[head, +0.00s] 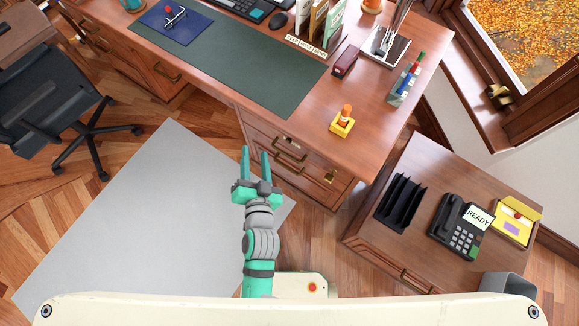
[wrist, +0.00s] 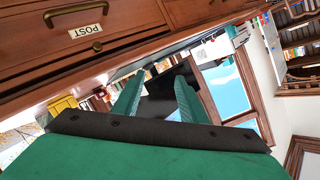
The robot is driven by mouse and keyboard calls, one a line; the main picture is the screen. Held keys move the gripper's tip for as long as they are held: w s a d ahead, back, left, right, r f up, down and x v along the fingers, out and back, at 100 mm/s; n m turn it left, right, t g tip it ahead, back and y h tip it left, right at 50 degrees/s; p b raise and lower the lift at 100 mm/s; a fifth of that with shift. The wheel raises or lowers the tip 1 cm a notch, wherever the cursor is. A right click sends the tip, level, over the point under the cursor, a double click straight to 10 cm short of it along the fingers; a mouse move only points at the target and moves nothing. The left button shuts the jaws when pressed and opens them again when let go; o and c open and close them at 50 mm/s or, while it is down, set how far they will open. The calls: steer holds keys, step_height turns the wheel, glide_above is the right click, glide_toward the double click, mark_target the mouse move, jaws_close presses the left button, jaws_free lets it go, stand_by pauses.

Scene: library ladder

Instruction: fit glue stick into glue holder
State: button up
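A small stick with an orange cap and a white band (head: 346,112), which looks like the glue stick, stands upright at the yellow holder (head: 341,128) on the right part of the desk top. I cannot tell whether it sits fully inside. My gripper (head: 255,155) is open and empty, in front of the desk drawers and well apart from the holder. In the wrist view, my two green fingers (wrist: 157,100) are spread with nothing between them. A yellow thing (wrist: 62,105) at left there may be the holder; the stick cannot be made out.
The wooden desk (head: 375,95) has a green mat (head: 245,75), a red stapler-like block (head: 345,62) and a pen organizer (head: 405,82). A side cabinet (head: 410,235) with a phone (head: 458,225) stands at right. An office chair (head: 60,100) is at left. The grey floor mat (head: 140,220) is clear.

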steer(key=s+d+r+n, duration=0.1)
steer(key=s+d+n, duration=0.1)
steer(key=s, duration=0.5)
steer(key=s+d+r+n+h, duration=0.1)
steer(key=s+d+n, duration=0.1)
steer(key=s+d, duration=0.2)
steer(key=s+d+r+n+h, duration=0.1)
steer(key=s+d, duration=0.3)
steer(key=s, duration=0.6)
steer(key=shift+s+r+n, duration=0.3)
steer(key=shift+r+n, duration=0.1)
steer(key=shift+r, duration=0.1)
steer(key=shift+c, duration=1.4)
